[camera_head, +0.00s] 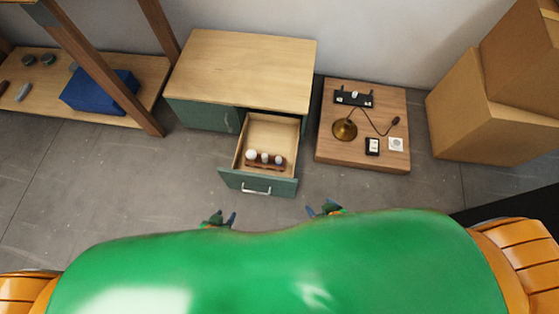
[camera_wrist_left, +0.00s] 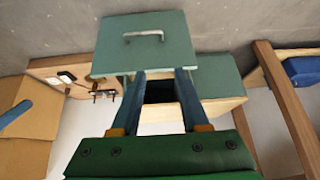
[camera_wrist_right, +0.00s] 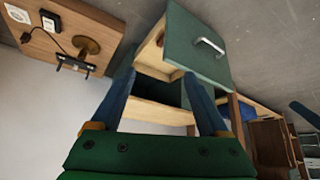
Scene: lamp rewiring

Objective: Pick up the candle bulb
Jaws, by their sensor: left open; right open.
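Several small bulbs (camera_head: 264,157) stand in a brown wooden holder (camera_head: 264,166) inside the open drawer (camera_head: 239,158). The leftmost is a round white one (camera_head: 251,154). They are too small to tell which is the candle bulb. My left gripper (camera_head: 226,217) is open and empty, in front of the drawer and below its left corner in the head view. My right gripper (camera_head: 317,210) is open and empty, in front and to the right of the drawer. Both wrist views show the drawer's green front; the bulbs do not show in them.
The cabinet (camera_head: 245,65) has a wooden top behind the drawer. A low wooden platform (camera_head: 340,165) at right holds a brass lamp base (camera_head: 344,129), a black strip (camera_head: 354,98) and small parts. Cardboard boxes (camera_head: 470,110) stand far right; a shelf with a blue box (camera_head: 100,92) is left.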

